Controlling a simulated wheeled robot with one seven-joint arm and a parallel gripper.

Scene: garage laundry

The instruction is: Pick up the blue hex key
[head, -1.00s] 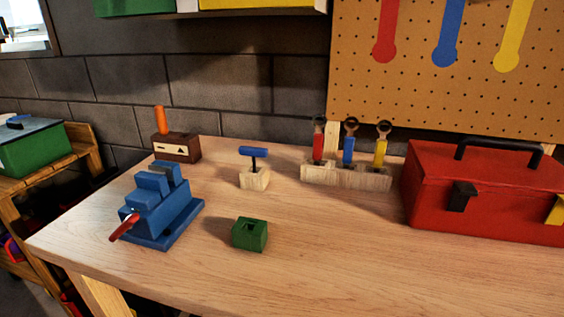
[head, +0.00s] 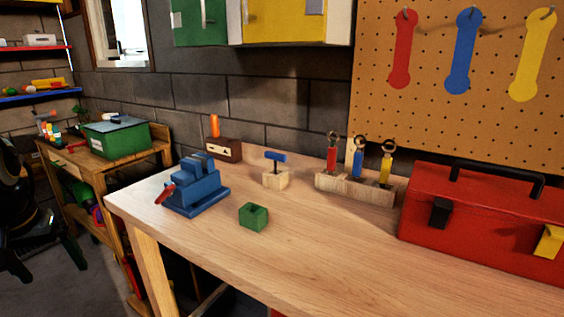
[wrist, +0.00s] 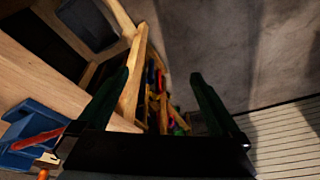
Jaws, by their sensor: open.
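The blue hex key (head: 276,157) has a blue T-shaped handle on a dark shaft. It stands upright in a small pale wooden block (head: 276,180) on the workbench, in the middle of the head view. The wrist view does not show the hex key. My gripper (wrist: 160,78) shows only in the wrist view. Its two dark fingers are wide apart with nothing between them, pointing over the bench edge and floor, away from the hex key.
The workbench (head: 330,250) also holds a blue vise (head: 195,190), a green block (head: 253,216), a dark block with an orange handle (head: 223,150), a wooden rack (head: 345,188) of coloured-handled tools and a red toolbox (head: 490,215). The front of the bench is clear.

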